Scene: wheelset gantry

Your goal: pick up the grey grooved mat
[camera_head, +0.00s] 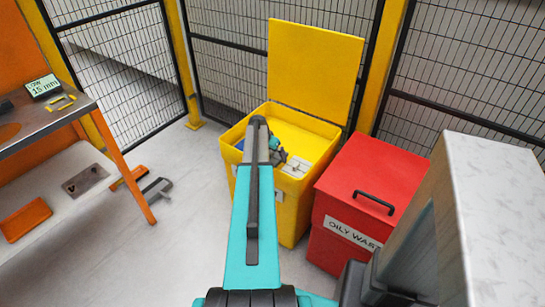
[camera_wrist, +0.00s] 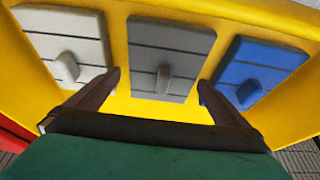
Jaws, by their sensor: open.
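The grey grooved mat (camera_wrist: 171,40) lies inside the yellow bin (camera_wrist: 225,10) in the wrist view, between a white grooved mat (camera_wrist: 62,30) on the left and a blue one (camera_wrist: 262,62) on the right. It has a small raised grip tab in its middle. My gripper (camera_wrist: 158,85) is open and empty, its two fingers to either side of the tab and apart from it. In the head view my gripper (camera_head: 277,156) is over the open yellow bin (camera_head: 291,208). The arm hides the grey mat there; the white mat (camera_head: 297,167) shows.
The bin's raised yellow lid (camera_head: 315,70) stands at the back. A red oily waste bin (camera_head: 365,195) is close on the right. A workbench (camera_head: 45,125) with a small display (camera_head: 43,86) stands at left. Mesh fencing (camera_head: 225,60) closes the back. Floor at lower left is clear.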

